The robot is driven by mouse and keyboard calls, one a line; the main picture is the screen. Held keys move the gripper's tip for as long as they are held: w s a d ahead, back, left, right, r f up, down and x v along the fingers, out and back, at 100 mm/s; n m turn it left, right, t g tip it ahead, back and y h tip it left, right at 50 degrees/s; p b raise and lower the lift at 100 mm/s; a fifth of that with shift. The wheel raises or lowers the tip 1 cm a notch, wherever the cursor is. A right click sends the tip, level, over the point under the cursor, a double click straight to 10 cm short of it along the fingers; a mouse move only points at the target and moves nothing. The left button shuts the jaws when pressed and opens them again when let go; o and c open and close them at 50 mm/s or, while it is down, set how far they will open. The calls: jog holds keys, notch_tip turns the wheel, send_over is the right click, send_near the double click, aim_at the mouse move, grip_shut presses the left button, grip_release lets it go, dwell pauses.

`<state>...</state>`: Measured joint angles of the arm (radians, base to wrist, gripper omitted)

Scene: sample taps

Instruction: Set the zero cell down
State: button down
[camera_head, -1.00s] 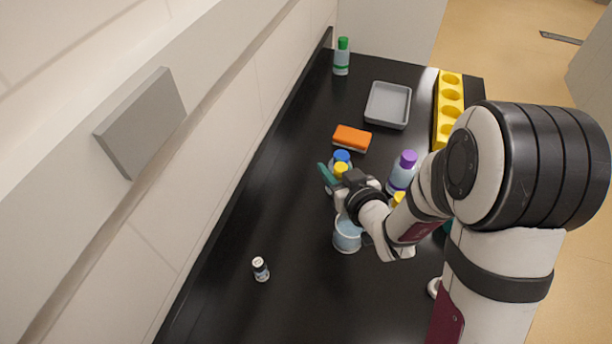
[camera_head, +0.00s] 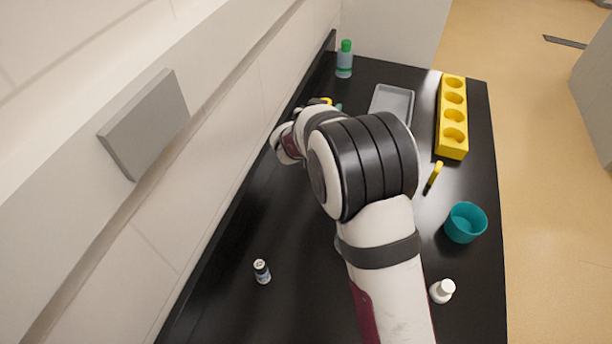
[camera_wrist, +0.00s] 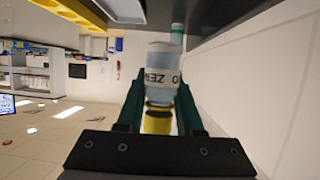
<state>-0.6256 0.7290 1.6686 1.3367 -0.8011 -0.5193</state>
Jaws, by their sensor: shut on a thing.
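The zero cell is a clear bottle with a white label reading ZERO (camera_wrist: 160,78) and a yellow cap. In the wrist view it sits between the two green fingers of my gripper (camera_wrist: 160,92), which is shut on it at the cap end. In the head view my gripper (camera_head: 338,107) is mostly hidden by my arm, near the wall at the far left of the black bench. A bit of the yellow cap (camera_head: 327,101) shows there. I cannot tell whether the cell touches the bench.
A green-capped bottle (camera_head: 345,60) stands beyond my gripper. A grey tray (camera_head: 407,95) and a yellow rack (camera_head: 461,148) lie to the right. My arm hides the bench's middle.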

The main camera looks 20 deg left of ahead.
jog(key=shift+m+h, duration=0.5)
jog(key=shift+m, duration=0.1)
jog(key=a+f, duration=0.1)
jog(key=f, duration=0.5)
jog(key=a+f, duration=0.1)
jog(key=f, duration=0.5)
jog(key=s+a+f, duration=0.1)
jog(key=f, duration=0.5)
jog(key=shift+a, duration=0.3)
jog(key=shift+f, duration=0.1)
jog(key=c, duration=0.6)
grip_release()
jog(key=shift+o, duration=0.2)
